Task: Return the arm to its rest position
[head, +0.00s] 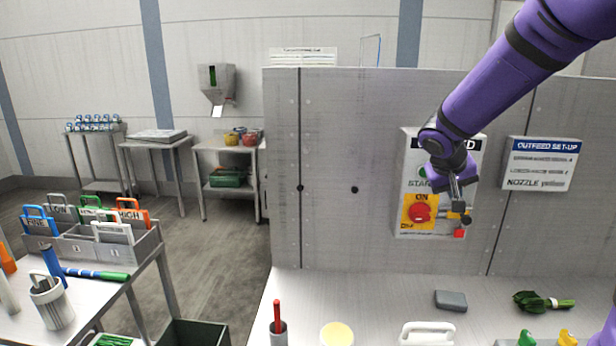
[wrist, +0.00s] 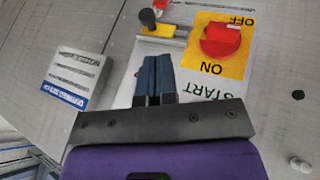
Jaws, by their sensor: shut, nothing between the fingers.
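My purple arm reaches in from the upper right in the head view. My gripper (head: 456,200) is in front of the control panel (head: 411,150) on the grey metal wall. In the wrist view my gripper (wrist: 154,75) has its two dark fingers together with nothing between them. The panel carries a red rotary switch (wrist: 221,40) on a yellow plate marked ON and OFF; the switch also shows in the head view (head: 420,212). A small black-knobbed lever (wrist: 149,18) lies just beyond the fingertips. I cannot tell whether the fingers touch it. Part of the panel is hidden behind my gripper.
An outfeed set-up sign (head: 541,164) is on the wall to the right. The steel counter (head: 380,290) below holds a grey block (head: 451,300), bundled greens (head: 541,302) and a white handle (head: 427,332). A rack of coloured tags (head: 90,245) stands at left. Floor is open behind it.

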